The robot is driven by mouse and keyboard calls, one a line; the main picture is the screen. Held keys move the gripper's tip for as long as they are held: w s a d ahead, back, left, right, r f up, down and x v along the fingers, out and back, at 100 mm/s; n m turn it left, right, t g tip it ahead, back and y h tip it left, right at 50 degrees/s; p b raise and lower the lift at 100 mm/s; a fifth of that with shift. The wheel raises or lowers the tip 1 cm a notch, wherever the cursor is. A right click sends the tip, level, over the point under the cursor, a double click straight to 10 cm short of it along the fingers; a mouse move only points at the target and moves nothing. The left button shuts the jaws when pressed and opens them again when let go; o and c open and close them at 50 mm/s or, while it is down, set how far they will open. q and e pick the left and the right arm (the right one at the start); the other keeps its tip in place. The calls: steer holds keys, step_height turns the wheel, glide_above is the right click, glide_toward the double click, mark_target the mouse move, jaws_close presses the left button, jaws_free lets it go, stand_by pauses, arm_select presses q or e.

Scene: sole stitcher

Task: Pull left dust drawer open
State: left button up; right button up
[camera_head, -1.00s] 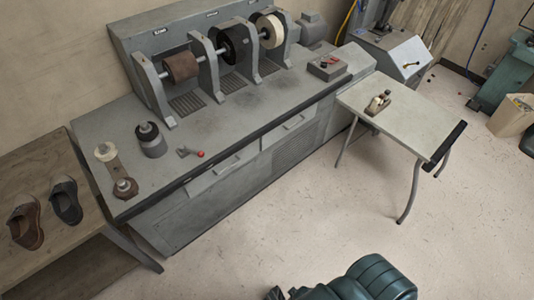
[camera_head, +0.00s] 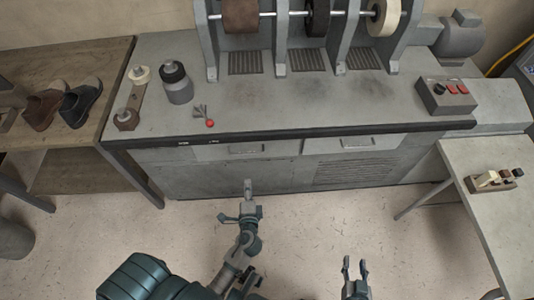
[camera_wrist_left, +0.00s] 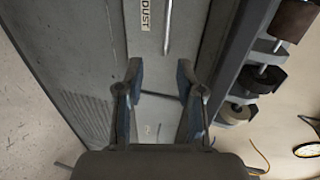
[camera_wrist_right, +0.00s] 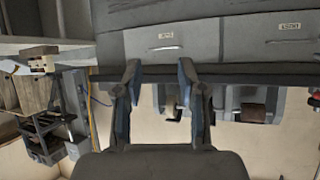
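The left dust drawer (camera_head: 236,149) is a grey front with a thin bar handle under the bench's dark edge; it looks shut. In the left wrist view its "DUST" label (camera_wrist_left: 146,14) and metal handle (camera_wrist_left: 168,27) lie ahead, beyond the fingertips. My left gripper (camera_head: 248,188) is below and in front of this drawer; the left wrist view shows its fingers (camera_wrist_left: 160,80) apart and empty. My right gripper (camera_head: 355,266) is open and empty, away from the bench; its fingers (camera_wrist_right: 160,80) also show apart in the right wrist view. The left drawer's label (camera_wrist_right: 290,25) appears there upside down.
The right drawer (camera_head: 352,144) sits beside it, above a louvred panel (camera_head: 355,172). A small table (camera_head: 480,210) stands at the right and a wooden shoe bench (camera_head: 60,60) at the left. The floor (camera_head: 300,225) before the drawers is clear.

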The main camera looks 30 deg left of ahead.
mark_target(247, 154)
arm_select(q)
steer(key=shift+r+b+x, duration=0.15)
steer(key=shift+b+x, duration=0.25)
steer(key=shift+x, duration=2.45)
steer(key=shift+r+b+x, duration=0.2)
steer(key=shift+b+x, duration=0.2)
steer(key=shift+x, duration=2.45)
steer(key=shift+r+b+x, duration=0.15)
steer(key=shift+b+x, duration=0.25)
steer(key=shift+x, duration=2.5)
arm_select(e)
steer(key=w+a+r+t+y, duration=0.1)
steer(key=w+r+t, duration=0.2)
steer(key=r+t, duration=0.2)
steer(key=shift+a+r, duration=0.3)
steer(key=shift+r, duration=0.55)
arm_select(q)
steer(key=shift+w, duration=0.1)
jaws_close()
